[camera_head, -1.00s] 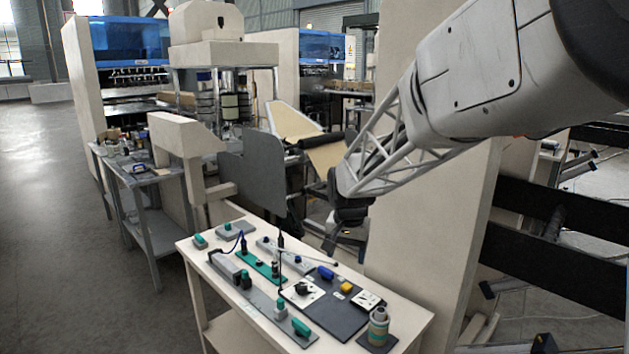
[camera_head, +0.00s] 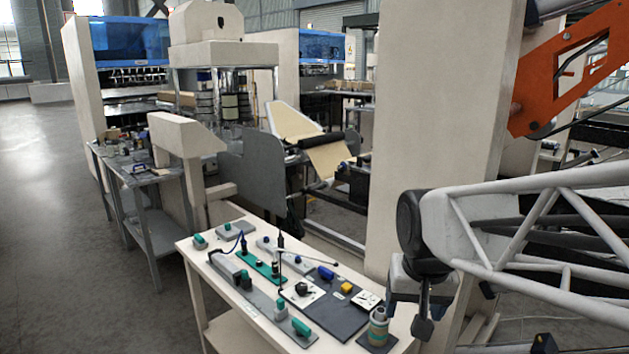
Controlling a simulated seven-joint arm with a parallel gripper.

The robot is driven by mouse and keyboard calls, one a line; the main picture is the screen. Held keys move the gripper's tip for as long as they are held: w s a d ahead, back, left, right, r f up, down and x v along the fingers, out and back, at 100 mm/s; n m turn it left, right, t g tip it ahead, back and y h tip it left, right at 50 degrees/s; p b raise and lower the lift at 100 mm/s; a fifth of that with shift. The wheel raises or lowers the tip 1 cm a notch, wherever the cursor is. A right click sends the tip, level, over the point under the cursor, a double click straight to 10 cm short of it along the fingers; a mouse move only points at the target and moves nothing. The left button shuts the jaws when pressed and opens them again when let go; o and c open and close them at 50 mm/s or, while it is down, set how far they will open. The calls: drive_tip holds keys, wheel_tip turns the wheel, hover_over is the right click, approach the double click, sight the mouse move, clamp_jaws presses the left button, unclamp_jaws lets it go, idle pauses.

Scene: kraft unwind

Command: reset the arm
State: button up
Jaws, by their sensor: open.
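My gripper (camera_head: 422,318) hangs at the right end of the white workbench (camera_head: 222,300), pointing down from the white lattice arm. It is open and I see nothing held in it. In the picture it is just right of a small ringed cylinder (camera_head: 378,327) on a dark square base; I cannot tell how far apart they are in depth. Part of the fingers is hard to separate from the wrist in this view.
The bench carries a dark board (camera_head: 345,318) with a blue piece (camera_head: 326,273) and yellow piece (camera_head: 346,287), a green strip (camera_head: 260,266), and a thin upright rod (camera_head: 281,262). A tall beige panel (camera_head: 425,130) stands behind. Floor at left (camera_head: 50,220) is clear.

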drive_tip(key=s+d+f+n, duration=0.1)
drive_tip(key=s+d+f, duration=0.1)
drive_tip(key=s, duration=0.9)
idle(0.8)
